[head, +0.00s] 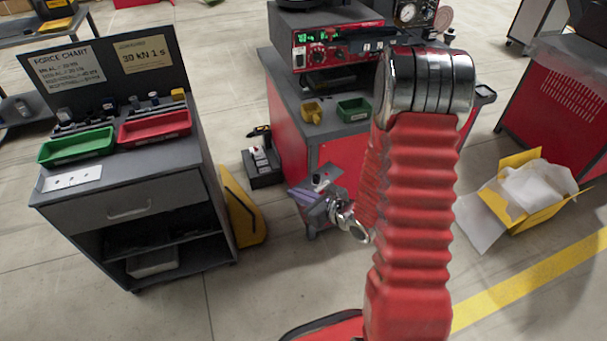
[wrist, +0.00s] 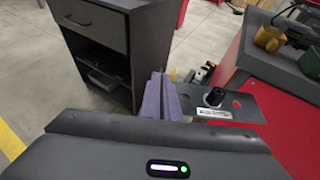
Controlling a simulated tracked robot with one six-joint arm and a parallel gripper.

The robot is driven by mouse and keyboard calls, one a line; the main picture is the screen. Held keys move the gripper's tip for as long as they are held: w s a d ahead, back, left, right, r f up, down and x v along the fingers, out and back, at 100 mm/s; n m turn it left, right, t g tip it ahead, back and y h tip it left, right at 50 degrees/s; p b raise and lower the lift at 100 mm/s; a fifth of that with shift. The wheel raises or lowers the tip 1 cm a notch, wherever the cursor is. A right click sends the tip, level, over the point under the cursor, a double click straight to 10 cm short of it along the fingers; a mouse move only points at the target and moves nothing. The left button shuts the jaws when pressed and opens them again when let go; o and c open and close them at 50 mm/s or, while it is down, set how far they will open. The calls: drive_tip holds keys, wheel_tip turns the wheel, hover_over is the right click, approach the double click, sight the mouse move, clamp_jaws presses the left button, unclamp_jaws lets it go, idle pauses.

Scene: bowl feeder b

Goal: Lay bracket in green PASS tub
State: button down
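The bracket is a grey plate with holes and a dark knob-like part on top. In the wrist view the bracket (wrist: 250,114) juts out to the right of my gripper's purple fingers (wrist: 162,96), which are close together on its left end. In the head view my gripper (head: 306,197) holds the bracket (head: 327,190) in the air in front of the red bench. A green tub (head: 78,146) stands on the left cart's top; its label is too small to read. My gripper is well to the right of it.
A red tub (head: 155,127) stands right beside the green one, with a white card (head: 72,179) in front. The red bench (head: 283,125) bears a yellow mug (head: 311,112) and a smaller green bin (head: 354,109). A yellow stand (head: 242,210) is beside the cart (head: 130,205).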

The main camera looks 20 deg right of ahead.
drive_tip(key=s+a+f, duration=0.1)
drive_tip(key=s+f, duration=0.1)
drive_tip(key=shift+a+f, duration=0.35)
drive_tip(key=shift+f, duration=0.05)
drive_tip(key=shift+s+a, duration=0.1)
drive_tip(key=shift+a, duration=0.05)
